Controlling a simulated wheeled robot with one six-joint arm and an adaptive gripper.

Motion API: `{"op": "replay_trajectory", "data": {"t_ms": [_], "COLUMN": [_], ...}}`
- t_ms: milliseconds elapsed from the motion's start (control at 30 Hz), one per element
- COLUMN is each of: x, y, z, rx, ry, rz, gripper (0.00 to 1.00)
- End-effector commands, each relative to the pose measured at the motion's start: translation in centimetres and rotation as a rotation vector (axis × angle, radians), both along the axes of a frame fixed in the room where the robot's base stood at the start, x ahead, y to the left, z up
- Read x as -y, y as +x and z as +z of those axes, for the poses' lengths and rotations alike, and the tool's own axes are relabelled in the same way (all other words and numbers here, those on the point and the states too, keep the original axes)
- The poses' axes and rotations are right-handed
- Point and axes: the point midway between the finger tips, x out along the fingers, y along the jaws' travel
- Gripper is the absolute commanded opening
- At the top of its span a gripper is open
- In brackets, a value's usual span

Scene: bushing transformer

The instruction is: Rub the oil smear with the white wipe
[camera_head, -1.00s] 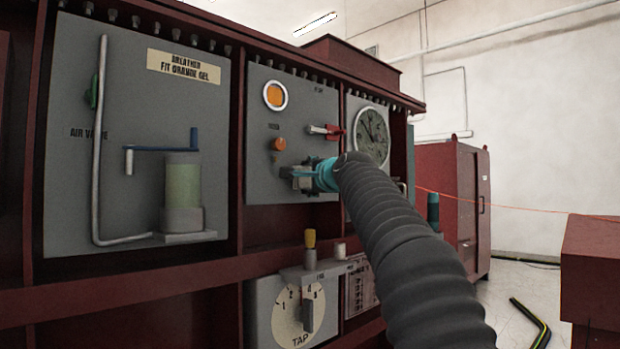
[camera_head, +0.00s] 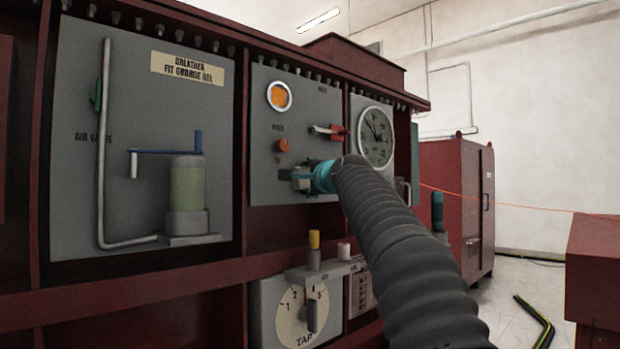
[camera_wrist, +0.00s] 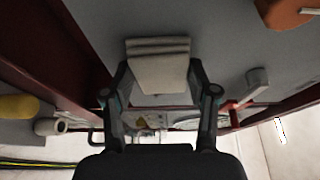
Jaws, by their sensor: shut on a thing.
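The white wipe (camera_wrist: 158,62) is a folded off-white pad between the fingers of my gripper (camera_wrist: 160,88) in the wrist view. My gripper is shut on it and holds it at the grey panel face; I cannot tell whether the wipe touches the panel. In the head view my gripper (camera_head: 302,178) is at the lower part of the middle grey panel (camera_head: 262,185), below an orange knob (camera_head: 283,145). No oil smear can be made out in either view; the wipe and gripper hide part of the panel.
A red-handled lever (camera_head: 332,131) and a round dial (camera_head: 376,137) are close above and right of the gripper. A tap selector (camera_head: 302,315) with a yellow-topped post (camera_head: 314,240) is below. The breather jar (camera_head: 187,190) stands left.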

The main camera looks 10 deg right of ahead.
Motion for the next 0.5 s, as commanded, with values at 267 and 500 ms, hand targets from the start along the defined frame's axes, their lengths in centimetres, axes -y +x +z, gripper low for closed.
{"op": "replay_trajectory", "data": {"t_ms": [267, 500], "x": [1.2, 2.7], "y": [0.7, 1.6], "z": [0.0, 0.1], "rx": [-0.001, -0.001], "ry": [0.0, 0.0], "rz": [-0.002, -0.002], "gripper": [0.3, 0.3]}}
